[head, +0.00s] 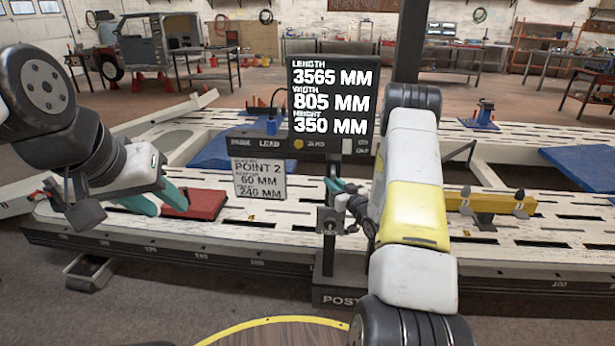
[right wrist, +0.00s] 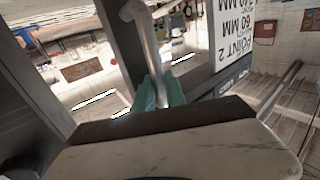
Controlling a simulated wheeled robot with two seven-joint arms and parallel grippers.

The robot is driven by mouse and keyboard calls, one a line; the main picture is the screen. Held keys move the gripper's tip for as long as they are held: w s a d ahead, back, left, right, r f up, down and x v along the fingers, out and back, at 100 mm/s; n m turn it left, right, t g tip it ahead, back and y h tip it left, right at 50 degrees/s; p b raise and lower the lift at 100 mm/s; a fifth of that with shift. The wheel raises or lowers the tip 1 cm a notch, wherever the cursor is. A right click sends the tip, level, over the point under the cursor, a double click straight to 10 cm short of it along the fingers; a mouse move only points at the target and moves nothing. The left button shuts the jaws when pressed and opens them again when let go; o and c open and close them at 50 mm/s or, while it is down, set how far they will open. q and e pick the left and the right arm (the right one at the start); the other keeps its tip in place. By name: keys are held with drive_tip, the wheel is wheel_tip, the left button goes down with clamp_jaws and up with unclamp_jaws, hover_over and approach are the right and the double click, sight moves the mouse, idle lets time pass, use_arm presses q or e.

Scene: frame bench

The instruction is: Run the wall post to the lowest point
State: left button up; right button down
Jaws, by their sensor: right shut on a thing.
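The wall post (head: 328,258) is a dark upright at the front edge of the bench, with a base plate (head: 338,298) lettered "POST". A grey metal carriage (head: 328,218) sits partway up it. My right gripper (head: 341,190) is beside the carriage, shut on a metal rod. In the right wrist view the teal fingers (right wrist: 158,94) close around this rod (right wrist: 148,45). The display (head: 332,103) reads length 3565, width 805, height 350 mm. A card (head: 259,180) reads "Point 2", with 60 mm and 246 mm. My left gripper (head: 152,200) is open and empty, above the bench's left part.
The pale slotted frame bench (head: 230,232) fills the middle. A red block (head: 195,204) lies by my left gripper. A yellow bar with dark fittings (head: 490,205) is on the right. Blue plates (head: 225,150) lie behind. A round table edge (head: 290,321) is in front.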

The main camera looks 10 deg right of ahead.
drive_tip(key=shift+s+d, duration=0.2)
drive_tip(key=shift+d, duration=0.75)
drive_tip(key=shift+s+d, duration=0.2)
drive_tip(key=shift+d, duration=0.75)
drive_tip(key=c, duration=1.6)
unclamp_jaws()
drive_tip(key=shift+c, duration=0.2)
drive_tip(key=shift+a, duration=0.1)
drive_tip(key=v, duration=0.7)
drive_tip(key=shift+s, duration=0.4)
